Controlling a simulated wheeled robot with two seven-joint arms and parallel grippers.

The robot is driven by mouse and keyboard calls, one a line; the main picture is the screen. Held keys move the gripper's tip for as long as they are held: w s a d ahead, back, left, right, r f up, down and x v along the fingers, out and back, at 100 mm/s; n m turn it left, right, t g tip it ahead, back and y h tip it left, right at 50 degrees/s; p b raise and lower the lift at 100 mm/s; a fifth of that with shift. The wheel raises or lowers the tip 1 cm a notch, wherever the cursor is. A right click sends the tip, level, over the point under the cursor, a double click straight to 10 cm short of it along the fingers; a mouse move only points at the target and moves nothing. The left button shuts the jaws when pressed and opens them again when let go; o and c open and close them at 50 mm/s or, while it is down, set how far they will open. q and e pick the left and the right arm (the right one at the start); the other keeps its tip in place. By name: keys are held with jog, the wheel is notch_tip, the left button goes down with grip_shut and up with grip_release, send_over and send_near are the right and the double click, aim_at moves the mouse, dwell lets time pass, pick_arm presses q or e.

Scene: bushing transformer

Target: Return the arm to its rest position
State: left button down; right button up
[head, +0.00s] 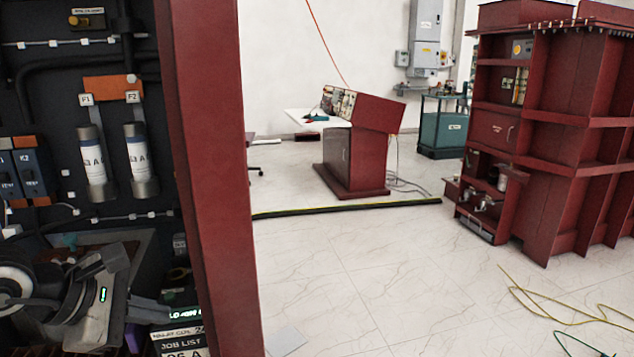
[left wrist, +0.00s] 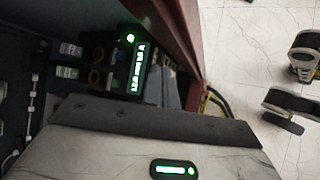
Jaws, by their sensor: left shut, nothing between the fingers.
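My left gripper (head: 128,286) is at the lower left of the head view, in front of the lower part of the dark cabinet (head: 60,100). It is shut with nothing held. Its grey body with a green light also fills the bottom of the left wrist view, where the fingertips cannot be made out clearly. My left arm comes in from the left edge, low in the cabinet opening. My right gripper is not seen in the head view.
A red cabinet post (head: 212,180) stands just right of the gripper. Two fuse cylinders (head: 95,160) hang above it. A red console (head: 355,150) and tall red unit (head: 560,130) stand beyond open floor. Cables lie lower right.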

pick_arm(q)
jog(key=s+d+r+n+h+p, duration=0.1)
jog(key=s+d+n+h, duration=0.2)
jog(key=d+n+h, duration=0.3)
jog(key=s+d+r+n+h+p, duration=0.1)
jog(key=s+d+n+h+p, duration=0.2)
jog(key=d, duration=0.5)
jog(key=a+f+n+t+y+p, duration=0.15)
jog(key=f+n+t+y, duration=0.3)
jog(key=n, duration=1.15)
jog(key=a+f+n+t+y, duration=0.3)
jog(key=n+t+y, duration=0.15)
jog(key=n, duration=1.05)
jog(key=s+f+n+g+y+p, duration=0.1)
jog(key=s+f+n+g+y, duration=0.1)
jog(key=s+f+n+g, duration=0.3)
jog(key=s+f+n, duration=0.4)
jog(key=f+n, duration=0.2)
jog(key=f, duration=0.1)
jog(key=shift+s+y, duration=0.2)
jog(key=shift+y, duration=0.1)
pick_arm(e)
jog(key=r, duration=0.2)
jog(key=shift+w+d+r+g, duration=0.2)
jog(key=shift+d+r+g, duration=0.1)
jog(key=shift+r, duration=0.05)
